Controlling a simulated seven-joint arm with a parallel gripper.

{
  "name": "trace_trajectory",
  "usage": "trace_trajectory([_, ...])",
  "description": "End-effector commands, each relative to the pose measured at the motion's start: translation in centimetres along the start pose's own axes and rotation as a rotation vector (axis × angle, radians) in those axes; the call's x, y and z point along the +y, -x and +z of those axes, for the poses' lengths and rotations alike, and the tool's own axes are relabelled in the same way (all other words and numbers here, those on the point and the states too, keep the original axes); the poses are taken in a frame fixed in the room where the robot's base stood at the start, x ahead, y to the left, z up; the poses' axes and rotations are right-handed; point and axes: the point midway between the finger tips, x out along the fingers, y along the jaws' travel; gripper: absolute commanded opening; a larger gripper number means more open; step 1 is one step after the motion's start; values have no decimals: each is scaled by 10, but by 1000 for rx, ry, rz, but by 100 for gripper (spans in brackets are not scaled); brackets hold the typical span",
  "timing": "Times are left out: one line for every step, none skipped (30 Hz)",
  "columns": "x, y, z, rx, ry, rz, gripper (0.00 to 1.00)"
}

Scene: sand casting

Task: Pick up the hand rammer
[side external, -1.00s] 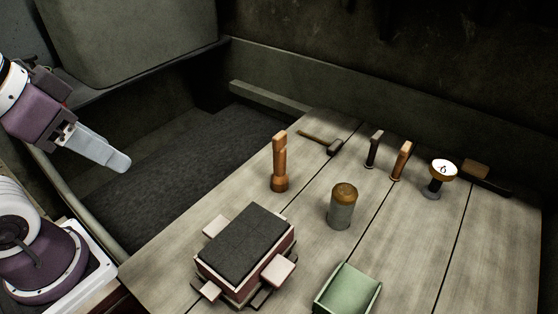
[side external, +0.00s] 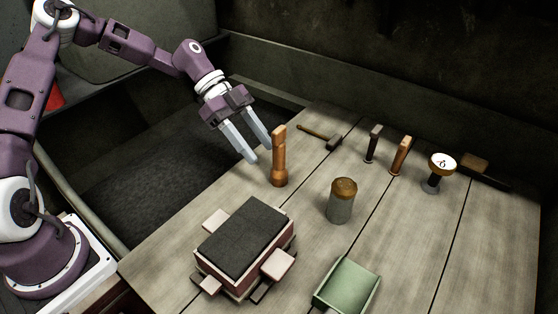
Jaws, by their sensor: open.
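The hand rammer (side external: 279,158), an orange-brown wooden tool with a wider foot, stands upright on the left part of the wooden table. My gripper (side external: 260,152) is open, its two pale fingers slanting down to the right beside the rammer's upper left. The right finger's tip is close to the rammer in the picture. I cannot tell whether it touches. Nothing is seen between the fingers.
A flask filled with dark sand (side external: 243,238) stands in front on the table (side external: 400,240). A lidded canister (side external: 341,201), a green tray (side external: 347,287), a hammer (side external: 320,136), two small handled tools, a gauge (side external: 440,164) and a brush (side external: 484,172) stand or lie to the right. A dark sand bin (side external: 160,170) lies left.

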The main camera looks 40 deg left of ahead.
Motion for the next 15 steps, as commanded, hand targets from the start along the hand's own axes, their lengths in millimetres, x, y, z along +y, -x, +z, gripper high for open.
trace_trajectory([-8, -1, 0, 75, -25, -10, 47])
trace_trajectory([-10, -1, -6, 121, -48, -10, 47])
trace_trajectory([-12, -2, -12, 174, -72, -9, 47])
trace_trajectory([-13, -1, -16, 207, -86, -7, 47])
trace_trajectory([-14, -1, -19, 232, -99, -8, 47])
trace_trajectory([-15, 0, -22, 255, -109, -10, 47])
trace_trajectory([-15, -2, -24, 267, -114, -9, 47])
trace_trajectory([-15, -4, -25, 273, -117, -8, 47])
trace_trajectory([-15, -9, -27, 275, -120, -7, 47])
trace_trajectory([-14, -13, -28, 275, -121, -7, 47])
trace_trajectory([-14, -17, -29, 274, -121, -5, 47])
trace_trajectory([-14, -23, -30, 273, -121, -5, 47])
trace_trajectory([-13, -28, -31, 274, -120, -4, 47])
trace_trajectory([-13, -34, -32, 273, -119, -4, 47])
trace_trajectory([-12, -42, -34, 273, -119, -3, 47])
